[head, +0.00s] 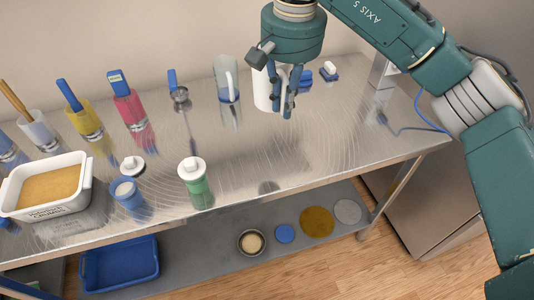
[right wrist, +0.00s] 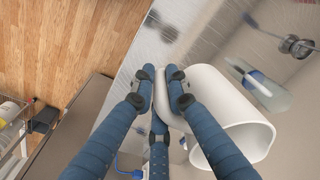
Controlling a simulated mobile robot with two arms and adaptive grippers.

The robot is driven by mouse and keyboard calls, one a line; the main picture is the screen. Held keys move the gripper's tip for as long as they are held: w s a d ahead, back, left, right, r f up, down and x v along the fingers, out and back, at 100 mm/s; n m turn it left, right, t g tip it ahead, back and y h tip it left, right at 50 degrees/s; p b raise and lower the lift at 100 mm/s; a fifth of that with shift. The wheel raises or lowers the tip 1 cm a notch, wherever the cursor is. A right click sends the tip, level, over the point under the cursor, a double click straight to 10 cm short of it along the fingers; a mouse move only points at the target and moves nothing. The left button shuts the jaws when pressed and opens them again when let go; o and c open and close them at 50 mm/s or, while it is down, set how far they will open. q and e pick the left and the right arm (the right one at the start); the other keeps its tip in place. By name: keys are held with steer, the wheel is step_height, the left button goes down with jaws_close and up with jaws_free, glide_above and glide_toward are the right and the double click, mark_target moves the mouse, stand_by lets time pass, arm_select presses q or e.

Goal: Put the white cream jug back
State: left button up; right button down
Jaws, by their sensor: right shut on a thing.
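The white cream jug (head: 262,96) is at the back of the steel table in the head view, partly hidden behind my right gripper (head: 287,108). In the right wrist view the jug (right wrist: 232,105) lies to the right of the fingers, with its open mouth toward the lower right. I cannot tell whether the jug touches the table. My left gripper is not in view.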

steer(key=shift+w+a+r, duration=0.15)
steer(key=shift+a+r, duration=0.15)
steer(key=shift+a, duration=0.1)
steer(key=shift+w+a+f, duration=0.1)
steer(key=shift+f, duration=0.1)
step_height(320, 180, down, 19)
steer(key=p, duration=0.5)
steer(key=shift+f, duration=0.15)
steer(key=shift+f, duration=0.1)
